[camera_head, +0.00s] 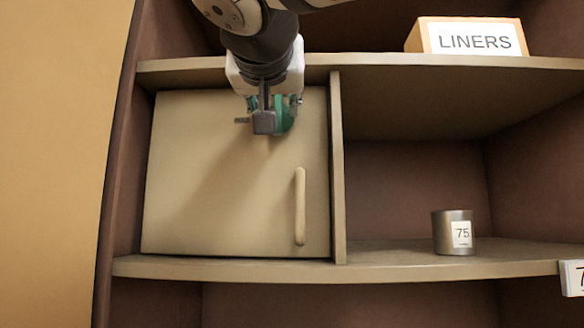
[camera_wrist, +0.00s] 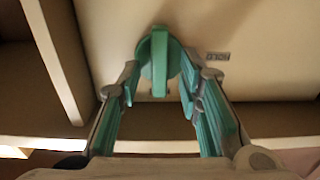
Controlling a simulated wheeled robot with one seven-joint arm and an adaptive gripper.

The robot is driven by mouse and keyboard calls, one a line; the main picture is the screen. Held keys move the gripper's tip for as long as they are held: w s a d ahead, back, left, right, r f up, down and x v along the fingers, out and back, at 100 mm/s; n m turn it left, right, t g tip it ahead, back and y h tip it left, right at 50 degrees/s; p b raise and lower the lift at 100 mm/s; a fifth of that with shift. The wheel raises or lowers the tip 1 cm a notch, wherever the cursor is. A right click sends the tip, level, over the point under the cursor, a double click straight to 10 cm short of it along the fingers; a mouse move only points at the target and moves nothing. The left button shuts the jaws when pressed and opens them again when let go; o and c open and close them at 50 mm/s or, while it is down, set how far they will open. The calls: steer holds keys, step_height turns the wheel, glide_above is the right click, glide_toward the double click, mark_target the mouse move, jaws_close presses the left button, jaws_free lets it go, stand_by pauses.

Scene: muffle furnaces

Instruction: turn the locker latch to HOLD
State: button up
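The locker latch (camera_wrist: 159,66) is a teal round knob with a raised bar across it, on the tan locker door (camera_head: 225,190). The bar points up and down in the wrist view. In the head view the latch (camera_head: 287,113) shows partly behind my gripper, near the door's top. A small HOLD label (camera_wrist: 217,56) sits beside the knob, upside down, at its right in the wrist view. My gripper (camera_wrist: 160,90) is open, its two fingers on either side of the bar, with gaps between. Contact with the knob's rim cannot be told. It also shows in the head view (camera_head: 268,122).
The door has a pale vertical handle (camera_head: 300,206) and looks closed. A shelf divider (camera_head: 337,165) stands just right of it. A metal cup marked 75 (camera_head: 454,232) stands in the right compartment. A LINERS box (camera_head: 470,38) is on the top shelf.

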jaws_close()
steer(key=shift+n, duration=0.3)
steer(key=shift+a+f+n+p, duration=0.1)
steer(key=shift+n+p, duration=0.85)
steer(key=shift+n, duration=1.9)
steer(key=shift+a+f+n+p, duration=0.15)
steer(key=shift+n+p, duration=0.75)
steer(key=shift+n, duration=1.9)
steer(key=shift+a+n+p, duration=0.1)
steer(key=shift+n+p, duration=0.85)
steer(key=shift+n, duration=2.2)
